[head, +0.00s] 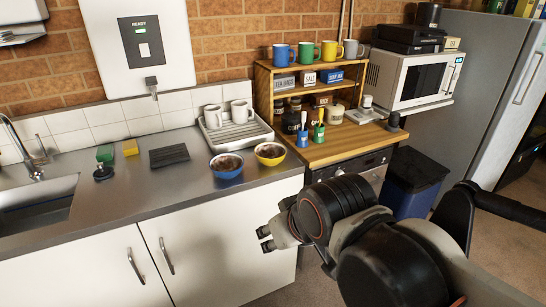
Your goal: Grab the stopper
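A small round black piece with a raised knob (103,172), which looks like the sink stopper, sits on the steel counter (125,215) to the right of the sink (38,205). Nothing covers it. My gripper (266,239) is in front of the white cabinet doors, below the counter's front edge, well to the right of the stopper and apart from it. Its two fingertips point left with a gap between them, and nothing shows between them.
Beside the stopper are a green sponge (105,154), a yellow sponge (130,148) and a dark ridged block (169,155). A blue bowl (227,173), a yellow bowl (270,160) and a mug rack (238,137) stand farther right. The counter's front strip is clear.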

